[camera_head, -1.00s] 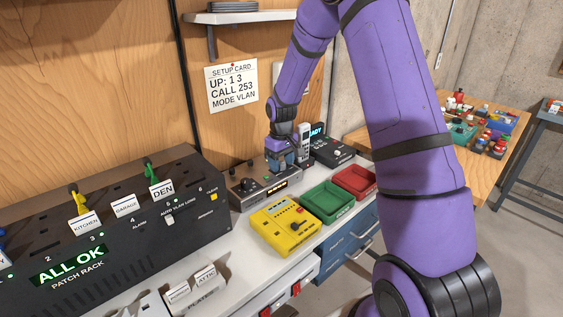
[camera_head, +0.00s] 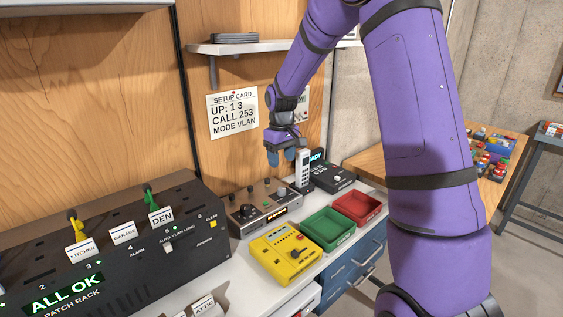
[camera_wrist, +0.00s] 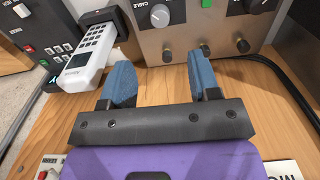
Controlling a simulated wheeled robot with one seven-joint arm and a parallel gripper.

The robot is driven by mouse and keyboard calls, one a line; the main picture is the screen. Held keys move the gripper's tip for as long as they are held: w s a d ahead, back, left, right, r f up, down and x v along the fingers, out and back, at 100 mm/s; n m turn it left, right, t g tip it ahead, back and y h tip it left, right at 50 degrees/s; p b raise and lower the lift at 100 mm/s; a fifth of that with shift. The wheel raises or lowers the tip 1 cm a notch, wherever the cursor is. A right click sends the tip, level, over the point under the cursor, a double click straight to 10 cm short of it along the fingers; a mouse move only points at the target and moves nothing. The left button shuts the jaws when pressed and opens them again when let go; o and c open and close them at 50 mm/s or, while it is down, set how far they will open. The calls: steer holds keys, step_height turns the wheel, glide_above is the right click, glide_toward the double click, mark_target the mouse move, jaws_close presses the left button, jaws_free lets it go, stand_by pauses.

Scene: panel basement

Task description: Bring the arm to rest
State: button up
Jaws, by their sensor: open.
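My purple arm reaches in from the upper right in the head view. My gripper (camera_head: 281,158) hangs in the air above the back of the grey control box (camera_head: 262,212), in front of the wooden wall panel. In the wrist view my gripper (camera_wrist: 162,80) shows two blue fingers spread apart with nothing between them. The control box's face (camera_wrist: 190,25), with knobs, lies beyond the fingertips there. A white handset (camera_wrist: 85,57) stands left of the fingers in the wrist view; the head view shows the handset (camera_head: 303,169) right of my gripper.
The patch rack (camera_head: 110,240) reads ALL OK, at the left. A yellow tester (camera_head: 285,256), a green tray (camera_head: 328,243) and a red tray (camera_head: 357,221) line the bench. A wall shelf (camera_head: 265,47) is close left of my forearm.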

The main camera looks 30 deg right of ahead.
stand_by(0.4)
steer(key=s+a+r+m+t, duration=0.1)
steer(key=s+a+r, duration=0.2)
steer(key=s+r, duration=0.45)
steer(key=s+a+r+t, duration=0.1)
steer(key=s+a+r, duration=0.1)
steer(key=s+r, duration=0.55)
steer(key=s+a+r+t, duration=0.1)
steer(key=s+a, duration=0.1)
steer(key=s, duration=0.7)
steer(key=s+a+r+m+t, duration=0.1)
steer(key=s+r+t, duration=0.1)
steer(key=s, duration=0.8)
steer(key=shift+s+a+r, duration=0.2)
steer(key=shift+s+a, duration=0.1)
steer(key=shift+a, duration=0.05)
